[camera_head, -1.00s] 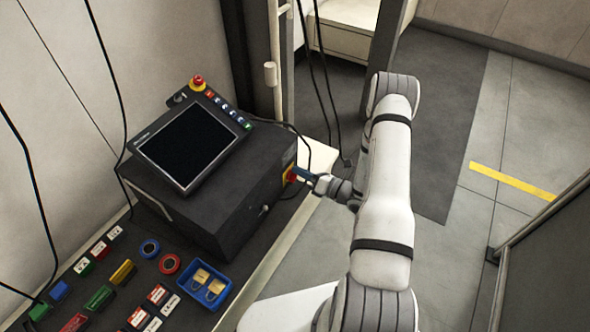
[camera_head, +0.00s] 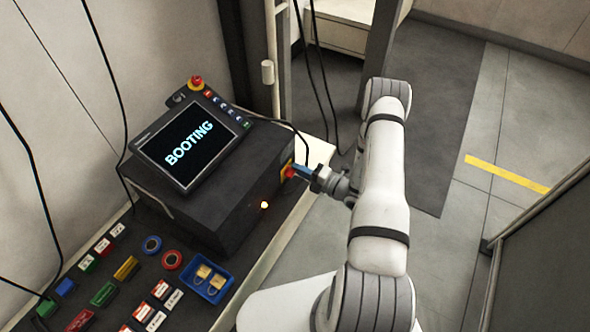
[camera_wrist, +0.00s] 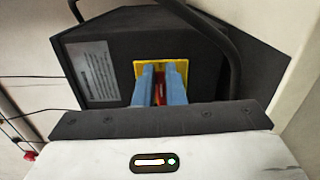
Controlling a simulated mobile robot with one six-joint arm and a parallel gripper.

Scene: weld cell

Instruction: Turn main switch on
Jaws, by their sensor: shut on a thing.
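The main switch (camera_head: 288,172) is a red handle on a yellow plate on the side of the dark control box (camera_head: 205,205). In the wrist view the red handle (camera_wrist: 157,88) shows between the two blue fingers of my gripper (camera_wrist: 158,82), with the yellow plate (camera_wrist: 137,67) behind. My gripper (camera_head: 299,171) is shut on the handle. The fingers hide much of the handle, so its exact angle is hard to tell. The screen (camera_head: 188,143) on top of the box reads "BOOTING".
A red emergency button (camera_head: 195,83) sits above the screen. A blue tray (camera_head: 222,287) with padlocks and several coloured tags and blocks lie on the dark bench at the front left. Black cables hang around the box. Open floor lies to the right.

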